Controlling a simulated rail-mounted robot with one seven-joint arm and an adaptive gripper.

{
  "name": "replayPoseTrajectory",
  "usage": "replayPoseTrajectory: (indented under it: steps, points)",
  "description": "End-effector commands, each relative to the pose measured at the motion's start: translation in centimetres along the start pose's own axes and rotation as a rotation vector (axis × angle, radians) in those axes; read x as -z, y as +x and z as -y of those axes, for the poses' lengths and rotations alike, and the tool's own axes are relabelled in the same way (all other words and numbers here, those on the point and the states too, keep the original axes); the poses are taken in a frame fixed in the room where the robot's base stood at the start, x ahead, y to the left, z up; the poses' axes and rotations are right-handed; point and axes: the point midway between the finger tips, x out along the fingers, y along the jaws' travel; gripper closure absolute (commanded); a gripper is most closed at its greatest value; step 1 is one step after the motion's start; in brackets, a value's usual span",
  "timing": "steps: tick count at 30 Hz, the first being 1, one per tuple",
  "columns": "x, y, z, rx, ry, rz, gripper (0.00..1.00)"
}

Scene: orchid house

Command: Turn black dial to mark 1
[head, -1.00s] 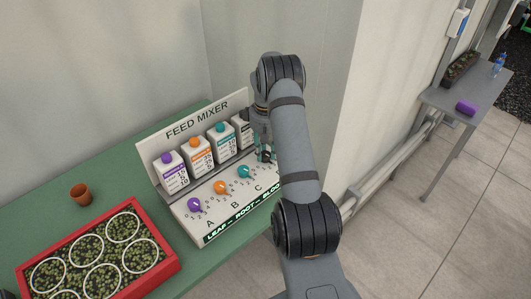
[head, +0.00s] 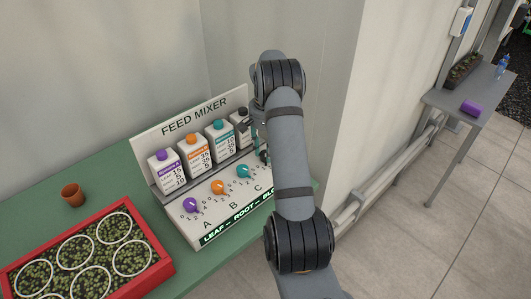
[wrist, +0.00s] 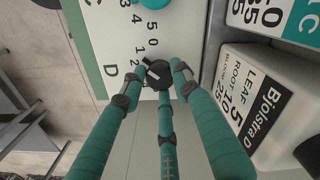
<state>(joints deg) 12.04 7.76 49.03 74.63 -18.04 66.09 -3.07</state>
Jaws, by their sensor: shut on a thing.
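The black dial (wrist: 155,66) sits on the white panel of the feed mixer, above the letter D, in the wrist view. A pale pointer line shows on it, slanting toward the upper left, near the printed 1. I cannot tell whether it lines up exactly. My gripper (wrist: 158,80) is shut on the dial, its teal fingers with dark tips around it; they hide part of the scale. In the head view my gripper (head: 263,150) is at the panel's right end, mostly behind my arm, and the black dial is hidden there.
The feed mixer (head: 205,112) holds several bottles and purple (head: 190,204), orange (head: 218,187) and teal (head: 243,171) dials. The Bloistra D bottle (wrist: 262,115) stands close beside my fingers. A red tray (head: 152,232) and a brown pot (head: 72,194) are on the green bench.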

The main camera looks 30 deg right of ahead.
Motion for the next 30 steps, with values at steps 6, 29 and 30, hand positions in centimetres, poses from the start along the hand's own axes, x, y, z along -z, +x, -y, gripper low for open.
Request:
replayPoseTrajectory:
  steps: [6,29,30]
  points:
    - [0.05,0.03,0.05,0.001,0.09,-0.002,0.96]
    - [0.06,-0.06,0.03,0.001,0.133,-0.002,0.62]
    - [0.05,-0.05,0.02,0.001,0.133,-0.002,0.6]
